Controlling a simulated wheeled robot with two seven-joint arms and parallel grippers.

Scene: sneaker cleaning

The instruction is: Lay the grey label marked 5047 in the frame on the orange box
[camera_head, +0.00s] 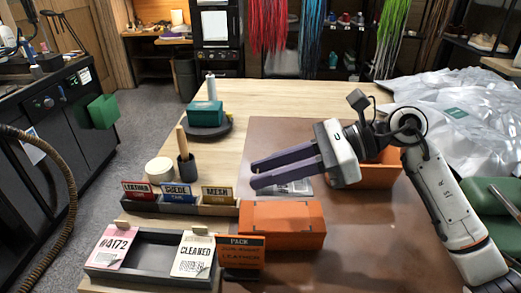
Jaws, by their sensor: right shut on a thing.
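My right gripper (253,174) comes in from the right with its two long dark fingers pointing left, above the brown mat. It is shut on a grey label (293,188), which shows just below the fingers; the fingers hide part of it, and its number cannot be read. A closed orange box (282,240) lies in front of and below the gripper. A thin dark outline shows on its lid, but I cannot make out the frame clearly. My left gripper is not in view.
An open orange box (378,175) stands behind my right wrist. A dark tray (152,256) holds a pink 4172 tag (112,246) and a CLEANED tag (193,254). An orange PACK sign (241,252) stands before the closed box. The mat's right front (375,240) is clear.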

